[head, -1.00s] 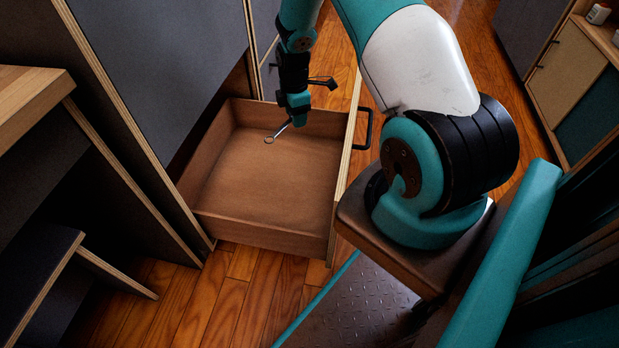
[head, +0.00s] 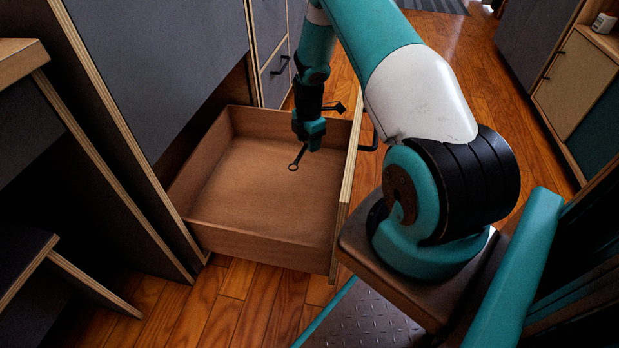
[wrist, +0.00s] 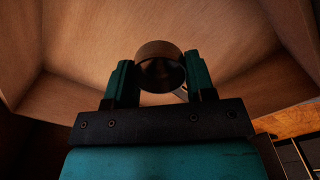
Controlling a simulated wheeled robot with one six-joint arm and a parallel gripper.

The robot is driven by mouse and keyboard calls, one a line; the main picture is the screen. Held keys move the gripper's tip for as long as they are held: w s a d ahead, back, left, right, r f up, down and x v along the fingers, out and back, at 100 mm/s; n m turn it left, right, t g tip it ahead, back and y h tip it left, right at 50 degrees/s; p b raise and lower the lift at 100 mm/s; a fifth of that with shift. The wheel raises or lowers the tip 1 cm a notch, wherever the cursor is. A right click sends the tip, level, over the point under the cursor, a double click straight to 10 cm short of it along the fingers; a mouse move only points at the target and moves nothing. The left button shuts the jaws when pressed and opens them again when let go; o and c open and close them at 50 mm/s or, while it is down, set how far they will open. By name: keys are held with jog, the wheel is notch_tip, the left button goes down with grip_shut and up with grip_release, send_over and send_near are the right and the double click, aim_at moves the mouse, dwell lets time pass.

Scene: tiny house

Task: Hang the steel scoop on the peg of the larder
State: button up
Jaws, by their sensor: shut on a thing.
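My gripper (head: 309,146) is over the open drawer (head: 262,235), near its right front side. It is shut on the steel scoop (head: 297,160). In the head view only the thin handle with a ring at its end shows, slanting down and left below the fingers. In the wrist view the scoop's round, brownish metal bowl (wrist: 160,63) sits between the two teal fingers of my gripper (wrist: 162,84), with the drawer's wooden inside behind it. The drawer looks empty. No peg can be made out in these views.
The drawer front with its black handle (head: 369,148) stands out over the wooden floor (head: 440,60). A tall grey cabinet panel (head: 160,70) rises at the left. Cabinets (head: 572,80) stand at the far right, with free floor between.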

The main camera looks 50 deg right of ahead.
aim_at(309, 182)
notch_tip(309, 182, down, 16)
jog(key=b, duration=0.6)
jog(key=shift+r, duration=0.2)
jog(key=shift+f, duration=0.1)
jog(key=shift+f+b, duration=0.15)
jog(key=shift+b, duration=0.15)
jog(key=o, duration=1)
jog(key=shift+c, duration=0.2)
